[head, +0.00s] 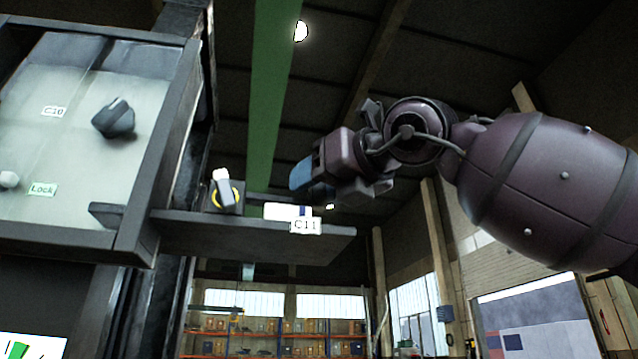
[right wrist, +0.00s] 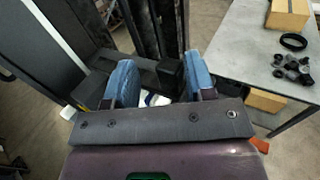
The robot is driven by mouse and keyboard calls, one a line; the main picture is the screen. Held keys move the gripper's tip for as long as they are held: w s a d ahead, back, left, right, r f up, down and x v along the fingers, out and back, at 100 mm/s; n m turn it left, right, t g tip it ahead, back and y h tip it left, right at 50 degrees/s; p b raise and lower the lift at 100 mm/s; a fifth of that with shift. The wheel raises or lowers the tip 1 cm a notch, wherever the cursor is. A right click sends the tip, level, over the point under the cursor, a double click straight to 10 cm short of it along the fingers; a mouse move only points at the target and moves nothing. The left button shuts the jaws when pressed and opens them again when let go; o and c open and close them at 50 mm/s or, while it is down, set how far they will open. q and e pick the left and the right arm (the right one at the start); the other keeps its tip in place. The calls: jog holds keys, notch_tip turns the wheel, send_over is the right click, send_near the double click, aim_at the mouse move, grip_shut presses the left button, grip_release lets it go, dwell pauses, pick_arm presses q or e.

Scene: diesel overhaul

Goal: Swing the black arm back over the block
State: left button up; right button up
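A black arm (head: 250,240), a flat dark bar with a white C11 tag (head: 305,226), sticks out to the right from beside a grey panel (head: 60,140). My right gripper (head: 312,188) is above and behind its outer end in the head view. In the right wrist view the two blue fingertips (right wrist: 160,80) are spread apart. A dark bar with a black end piece (right wrist: 170,72) shows between and beyond them, and I cannot tell whether they touch it. I cannot make out the block for certain. My left gripper is in neither view.
The panel carries a dark knob (head: 114,118) and a green Lock label (head: 42,189). A small lever with a yellow ring (head: 227,190) stands on the bar. A grey table (right wrist: 245,50) with a cardboard box (right wrist: 288,14) and small black parts (right wrist: 290,68) lies to the right.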

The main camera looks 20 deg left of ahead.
jog(key=b+v, duration=0.1)
jog(key=v, duration=1)
jog(key=shift+w+a, duration=0.1)
dwell(0.4)
